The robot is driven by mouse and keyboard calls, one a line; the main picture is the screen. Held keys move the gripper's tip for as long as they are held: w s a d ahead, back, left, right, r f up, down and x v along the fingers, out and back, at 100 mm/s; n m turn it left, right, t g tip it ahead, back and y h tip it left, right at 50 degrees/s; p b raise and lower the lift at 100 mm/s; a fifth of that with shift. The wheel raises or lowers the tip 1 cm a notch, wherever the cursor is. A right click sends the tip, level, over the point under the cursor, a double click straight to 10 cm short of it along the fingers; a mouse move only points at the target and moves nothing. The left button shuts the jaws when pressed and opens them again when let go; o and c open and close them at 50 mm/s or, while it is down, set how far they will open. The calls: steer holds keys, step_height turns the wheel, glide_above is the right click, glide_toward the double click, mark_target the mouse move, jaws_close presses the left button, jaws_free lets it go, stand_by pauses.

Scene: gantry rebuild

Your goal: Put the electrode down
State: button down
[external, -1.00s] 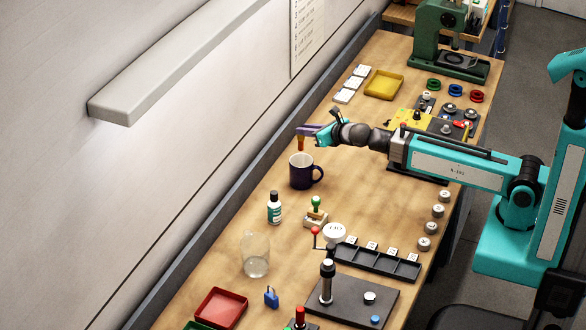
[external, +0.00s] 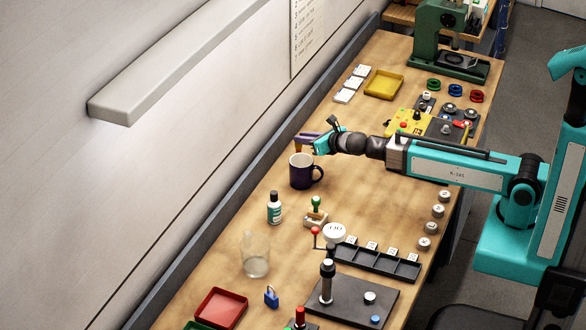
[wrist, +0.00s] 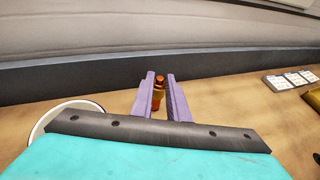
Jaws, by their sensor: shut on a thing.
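The electrode shows in the wrist view as a small amber-brown piece (wrist: 159,92) between my purple fingers. My gripper (wrist: 161,78) is shut on it. In the external view my gripper (external: 304,143) is low over the bench, just behind the dark blue mug (external: 302,172). The electrode's lower part is mostly hidden behind the mug and fingers there, so I cannot tell whether it touches the bench. The mug's white rim (wrist: 45,120) shows at the left in the wrist view, beside the electrode and apart from it.
White cards (external: 350,88) and a yellow tray (external: 384,84) lie farther back. The wall (wrist: 160,45) closes off the far side. Bare wood lies between the mug and the cards.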

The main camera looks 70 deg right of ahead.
steer(key=shift+f, duration=0.15)
steer(key=c, duration=1.7)
jaws_free()
steer(key=shift+r, duration=0.2)
steer(key=shift+s+a+r+b, duration=0.15)
steer(key=shift+s+r, duration=0.3)
steer(key=shift+r, duration=0.9)
steer(key=shift+s+a+r+b, duration=0.2)
steer(key=shift+s+r, duration=0.2)
steer(key=shift+r, duration=0.95)
steer(key=shift+s+a+r+b, duration=0.15)
steer(key=shift+s+r, duration=0.3)
steer(key=shift+r, duration=0.9)
steer(key=shift+f, duration=0.15)
